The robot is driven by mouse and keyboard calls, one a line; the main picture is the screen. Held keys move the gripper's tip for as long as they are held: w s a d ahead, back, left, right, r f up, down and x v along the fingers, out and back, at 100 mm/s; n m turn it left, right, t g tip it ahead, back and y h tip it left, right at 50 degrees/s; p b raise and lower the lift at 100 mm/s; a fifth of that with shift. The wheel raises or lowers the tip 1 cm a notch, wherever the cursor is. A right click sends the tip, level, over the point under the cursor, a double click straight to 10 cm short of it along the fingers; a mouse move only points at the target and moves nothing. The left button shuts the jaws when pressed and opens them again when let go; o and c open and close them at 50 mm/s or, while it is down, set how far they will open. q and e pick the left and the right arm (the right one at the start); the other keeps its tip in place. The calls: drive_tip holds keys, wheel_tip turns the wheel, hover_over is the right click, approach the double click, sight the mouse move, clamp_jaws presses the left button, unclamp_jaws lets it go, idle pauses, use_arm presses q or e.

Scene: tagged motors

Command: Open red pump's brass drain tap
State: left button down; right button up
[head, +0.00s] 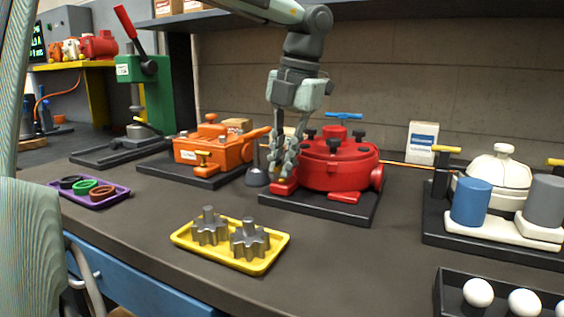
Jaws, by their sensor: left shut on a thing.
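The red pump (338,167) stands on a dark base plate at the back middle of the bench, with a blue handle (343,115) and several black knobs on top. My left gripper (284,176) reaches down at the pump's front left side, just above a red block on the plate. Its fingers point down and are shut on a small part there, which seems to be the brass drain tap. The fingers hide the tap, so its angle cannot be seen. My right gripper is not in view.
An orange pump (212,145) stands to the left, with a grey funnel-like thing (257,173) between. A white pump (492,173) with blue and grey cylinders is at the right. A yellow tray (187,242) holds two gears in front.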

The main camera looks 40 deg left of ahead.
use_arm(q)
drive_tip(key=shift+w+n, duration=0.1)
drive_tip(key=shift+n, duration=0.6)
drive_tip(key=c, duration=1.6)
unclamp_jaws()
drive_tip(key=shift+o, duration=0.2)
wheel_tip(320, 180, up, 12)
drive_tip(key=d, duration=0.2)
drive_tip(key=shift+w, duration=0.35)
drive_tip(key=shift+s+d+f, duration=0.1)
drive_tip(key=shift+d+f, duration=0.05)
drive_tip(key=shift+f, duration=0.05)
